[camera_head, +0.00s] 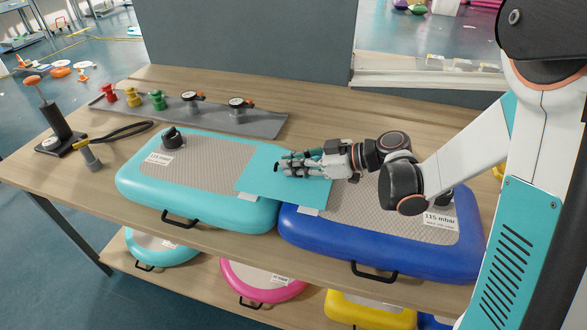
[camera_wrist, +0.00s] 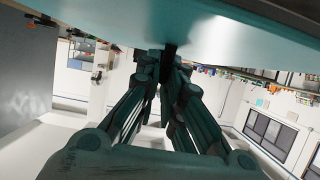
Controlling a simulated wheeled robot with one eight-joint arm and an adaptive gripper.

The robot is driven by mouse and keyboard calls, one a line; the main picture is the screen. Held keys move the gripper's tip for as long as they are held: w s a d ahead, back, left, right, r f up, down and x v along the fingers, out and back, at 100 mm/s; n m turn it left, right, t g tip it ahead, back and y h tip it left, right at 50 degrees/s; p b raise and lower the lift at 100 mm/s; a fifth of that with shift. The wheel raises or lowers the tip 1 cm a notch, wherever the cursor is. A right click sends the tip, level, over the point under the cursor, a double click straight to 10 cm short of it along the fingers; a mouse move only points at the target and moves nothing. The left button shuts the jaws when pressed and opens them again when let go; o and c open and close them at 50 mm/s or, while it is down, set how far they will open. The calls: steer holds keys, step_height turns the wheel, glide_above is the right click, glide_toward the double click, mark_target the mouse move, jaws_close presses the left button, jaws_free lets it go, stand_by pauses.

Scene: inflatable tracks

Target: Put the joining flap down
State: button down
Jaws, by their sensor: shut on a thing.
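The joining flap (camera_head: 262,184) is a flat turquoise sheet spanning the seam between the turquoise inflatable track (camera_head: 140,190) and the blue inflatable track (camera_head: 330,238). Its left part lies over the turquoise track's grey top and its right part reaches over the blue track. My gripper (camera_head: 281,164) is above the flap, reaching in from the right, with its fingers shut on it. In the wrist view, the closed fingers (camera_wrist: 170,58) meet the pale turquoise flap (camera_wrist: 110,20) at the top of the picture. The exact grip is hard to see, and I cannot tell whether the flap's right part touches the blue track.
A grey strip (camera_head: 215,122) with coloured fittings and gauges lies at the back of the table (camera_head: 310,108). A black hand pump (camera_head: 58,130) and a hose fitting (camera_head: 90,155) stand at the left. More inflatables, including a pink one (camera_head: 235,277), sit on the shelf below.

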steer(key=shift+f, duration=0.25)
steer(key=shift+f+b, duration=0.35)
steer(key=shift+b, duration=0.05)
steer(key=c, duration=1.7)
jaws_free()
steer(key=shift+r+p, duration=0.6)
steer(key=p+v, duration=0.3)
steer(key=v, duration=0.9)
steer(key=shift+f, duration=0.15)
